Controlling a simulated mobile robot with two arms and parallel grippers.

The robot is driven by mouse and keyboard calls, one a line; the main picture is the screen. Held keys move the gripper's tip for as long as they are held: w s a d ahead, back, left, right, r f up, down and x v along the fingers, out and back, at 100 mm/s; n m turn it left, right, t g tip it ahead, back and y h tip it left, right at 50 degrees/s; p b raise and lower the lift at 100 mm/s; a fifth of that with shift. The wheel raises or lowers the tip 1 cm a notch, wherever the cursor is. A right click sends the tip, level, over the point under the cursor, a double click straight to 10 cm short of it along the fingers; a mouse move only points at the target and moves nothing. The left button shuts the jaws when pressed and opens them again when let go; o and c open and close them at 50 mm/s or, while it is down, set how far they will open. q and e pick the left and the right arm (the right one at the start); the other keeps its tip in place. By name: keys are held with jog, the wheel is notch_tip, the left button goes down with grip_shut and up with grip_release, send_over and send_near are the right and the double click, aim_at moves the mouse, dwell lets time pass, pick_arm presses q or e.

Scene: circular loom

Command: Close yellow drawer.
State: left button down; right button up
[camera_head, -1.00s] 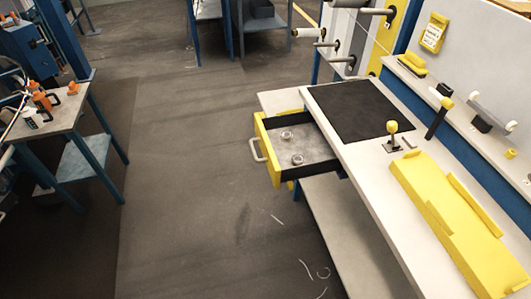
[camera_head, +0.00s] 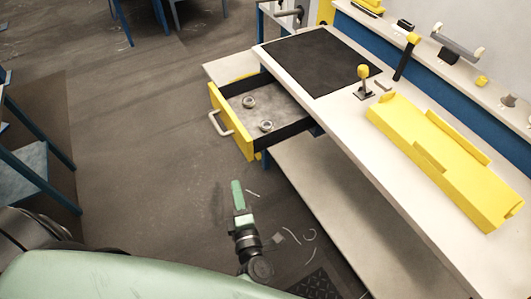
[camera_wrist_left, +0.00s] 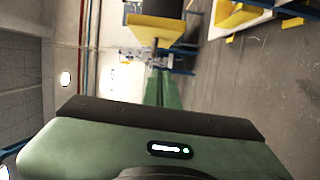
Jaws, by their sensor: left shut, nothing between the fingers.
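The yellow drawer (camera_head: 232,122) is pulled out from under the left end of the workbench. Its yellow front carries a pale curved handle (camera_head: 220,124), and two small metal rings (camera_head: 248,101) lie inside. My left gripper (camera_head: 237,186) is green and shut, with nothing held. It appears in front of and below the drawer in the head view, apart from the handle. Its closed fingers also show in the left wrist view (camera_wrist_left: 163,88). My right gripper is not in view.
The workbench (camera_head: 335,120) bears a black mat (camera_head: 320,62), a yellow-knobbed lever (camera_head: 363,78) and a long yellow tray (camera_head: 408,132). A lower shelf (camera_head: 310,200) runs beneath it. The floor left of the drawer is clear; a blue-legged table (camera_head: 30,165) stands far left.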

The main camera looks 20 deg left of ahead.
pick_arm(q)
jog(key=w+a+b, duration=0.2)
jog(key=w+a, duration=0.1)
jog(key=w, duration=0.8)
jog(key=shift+r+n+y, duration=0.3)
jog(key=shift+n, duration=0.1)
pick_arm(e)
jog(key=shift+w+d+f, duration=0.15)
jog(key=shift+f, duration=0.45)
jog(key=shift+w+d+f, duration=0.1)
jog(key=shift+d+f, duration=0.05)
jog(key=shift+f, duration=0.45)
pick_arm(q)
jog(key=shift+w+a, duration=0.1)
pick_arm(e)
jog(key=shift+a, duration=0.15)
pick_arm(q)
jog(key=shift+w, duration=0.15)
